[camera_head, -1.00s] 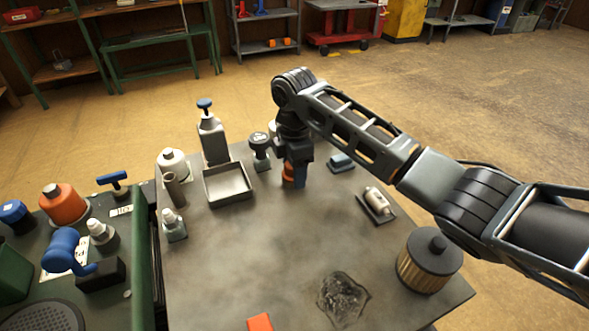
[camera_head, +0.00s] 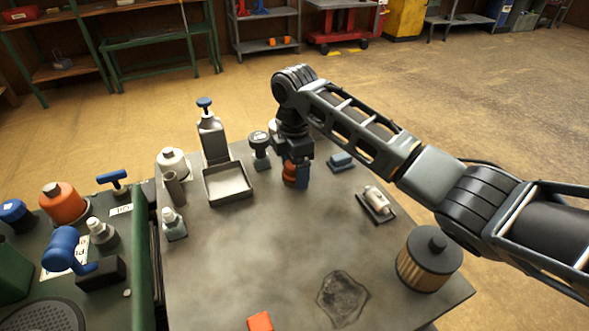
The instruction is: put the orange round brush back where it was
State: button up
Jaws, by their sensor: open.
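The orange round brush (camera_head: 289,174) stands at the back middle of the grey table, partly hidden by my gripper. My gripper (camera_head: 296,176) points down at it from above, with a blue finger showing at the brush's right side. The jaws are open around the brush. Whether a finger still touches it is too small to tell.
A metal tray (camera_head: 228,199), a grey bottle (camera_head: 213,140) and a dark-capped tool (camera_head: 260,150) stand to the left. A blue-grey block (camera_head: 341,162) sits close right. A filter (camera_head: 429,262) and an orange block (camera_head: 260,322) are nearer. The table's middle is clear.

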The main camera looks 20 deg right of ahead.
notch_tip(320, 180, up, 12)
jog(key=shift+f, duration=0.2)
